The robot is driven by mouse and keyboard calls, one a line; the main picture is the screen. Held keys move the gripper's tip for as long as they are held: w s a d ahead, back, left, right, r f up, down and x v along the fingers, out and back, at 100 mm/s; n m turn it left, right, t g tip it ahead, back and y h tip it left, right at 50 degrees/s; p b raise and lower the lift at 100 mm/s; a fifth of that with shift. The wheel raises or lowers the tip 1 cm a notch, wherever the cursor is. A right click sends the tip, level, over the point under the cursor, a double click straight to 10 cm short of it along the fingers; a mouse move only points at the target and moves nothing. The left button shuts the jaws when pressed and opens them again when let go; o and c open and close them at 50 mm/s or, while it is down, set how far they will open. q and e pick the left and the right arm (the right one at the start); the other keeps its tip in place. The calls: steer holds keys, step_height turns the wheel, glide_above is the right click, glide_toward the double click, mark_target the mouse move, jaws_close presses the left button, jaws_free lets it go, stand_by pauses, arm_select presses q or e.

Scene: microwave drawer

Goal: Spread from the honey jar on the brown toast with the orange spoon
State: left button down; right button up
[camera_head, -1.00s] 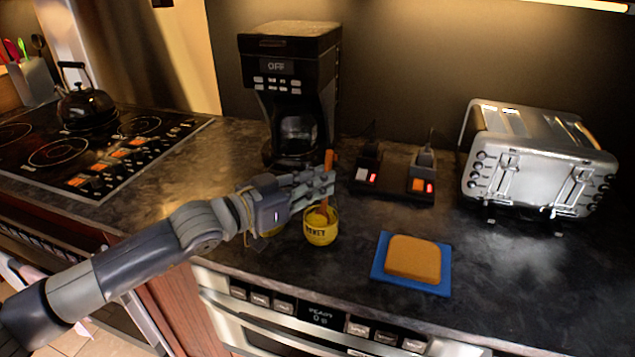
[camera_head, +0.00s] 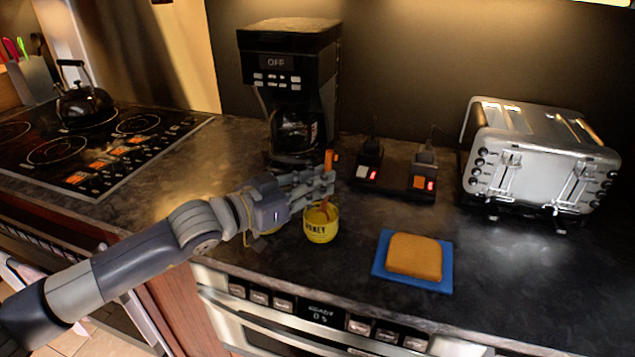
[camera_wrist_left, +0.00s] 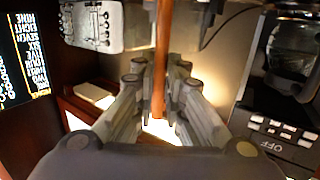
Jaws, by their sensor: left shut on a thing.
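The yellow honey jar (camera_head: 321,228) stands open on the dark counter in the head view. The orange spoon (camera_head: 330,160) stands nearly upright, its lower end in the jar's mouth. My left gripper (camera_head: 322,183) is shut on the spoon's handle just above the jar; the handle also shows between the fingers in the left wrist view (camera_wrist_left: 160,60). The spoon's bowl is hidden in the jar. The brown toast (camera_head: 414,257) lies flat on a blue square board (camera_head: 440,284), to the right of the jar. My right gripper is not in view.
A black coffee maker (camera_head: 290,45) stands behind my gripper. A dark switch unit (camera_head: 395,183) lies behind the toast, and a silver toaster (camera_head: 540,160) stands at the right. A stovetop with a kettle (camera_head: 85,105) is at the left. The counter right of the toast is clear.

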arm_select(q)
steer(key=shift+f+b, duration=0.3)
stand_by(0.7)
step_height(320, 180, up, 7)
steer(key=p, duration=0.1)
stand_by(0.7)
steer(key=shift+r, duration=0.2)
steer(key=shift+r+p, duration=0.45)
steer(key=shift+r, duration=2.45)
